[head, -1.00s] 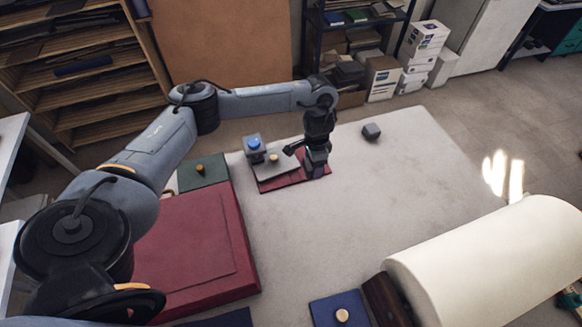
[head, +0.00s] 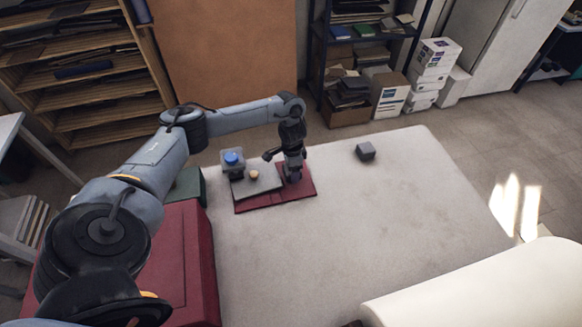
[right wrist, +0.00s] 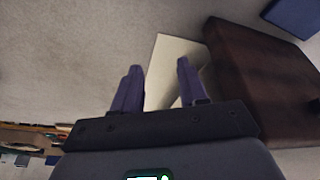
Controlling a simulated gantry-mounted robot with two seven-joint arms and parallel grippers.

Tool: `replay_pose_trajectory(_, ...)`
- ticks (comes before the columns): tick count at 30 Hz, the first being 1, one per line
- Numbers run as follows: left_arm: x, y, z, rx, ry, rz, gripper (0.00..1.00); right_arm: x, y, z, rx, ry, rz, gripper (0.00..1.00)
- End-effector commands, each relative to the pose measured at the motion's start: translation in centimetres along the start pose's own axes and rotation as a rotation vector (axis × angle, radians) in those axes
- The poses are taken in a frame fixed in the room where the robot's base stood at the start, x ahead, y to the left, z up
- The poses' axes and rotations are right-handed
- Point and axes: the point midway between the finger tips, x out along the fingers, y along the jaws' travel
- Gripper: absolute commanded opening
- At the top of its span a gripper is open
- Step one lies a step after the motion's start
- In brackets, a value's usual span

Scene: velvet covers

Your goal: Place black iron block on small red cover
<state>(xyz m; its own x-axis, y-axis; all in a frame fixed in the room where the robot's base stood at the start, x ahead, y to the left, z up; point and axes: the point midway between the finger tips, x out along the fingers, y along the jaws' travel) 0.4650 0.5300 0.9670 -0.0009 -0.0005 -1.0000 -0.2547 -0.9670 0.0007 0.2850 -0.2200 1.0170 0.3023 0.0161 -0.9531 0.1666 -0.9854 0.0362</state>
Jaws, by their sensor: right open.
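The small red cover (head: 270,202) lies flat on the pale grey work surface in the head view. A thin grey plate (head: 247,187) with a wooden knob covers part of it. My left gripper (head: 294,178) points down at the right part of the red cover; its fingertips are too small to show whether they hold anything. A dark grey block (head: 366,151), possibly the black iron block, stands apart to the right on bare surface. My right gripper (right wrist: 158,66) shows only in the right wrist view, open and empty.
A grey block with a blue top (head: 233,162) stands at the plate's left. A large red box (head: 185,255) and a green block (head: 188,185) stand left. A cream roll (head: 490,290) lies front right. A dark brown block (right wrist: 258,85) is near my right gripper. The middle surface is clear.

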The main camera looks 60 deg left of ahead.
Motion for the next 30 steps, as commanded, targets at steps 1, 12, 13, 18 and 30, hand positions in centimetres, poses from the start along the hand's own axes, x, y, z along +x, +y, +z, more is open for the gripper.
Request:
replay_pose_trajectory(1,0.4,0.0,-0.1,-0.001,0.002,0.001,0.00,0.0,0.0,0.1,0.001,-0.001,-0.001,0.43)
replay_pose_trajectory(12,1.5,0.0,-0.1,0.000,0.004,-0.001,0.00,0.0,-0.2,-0.1,0.005,0.002,-0.005,0.43)
replay_pose_trajectory(13,1.5,0.0,-0.1,0.000,0.004,-0.001,0.00,0.0,-0.2,-0.1,0.005,0.002,-0.005,0.43)
replay_pose_trajectory(18,1.6,0.0,-0.1,0.000,0.003,-0.001,0.00,0.0,-0.1,-0.1,0.005,0.003,-0.005,0.43)
replay_pose_trajectory(30,1.9,0.0,0.0,0.000,0.001,0.000,0.94,0.1,-0.1,-0.1,0.002,0.004,-0.002,0.43)
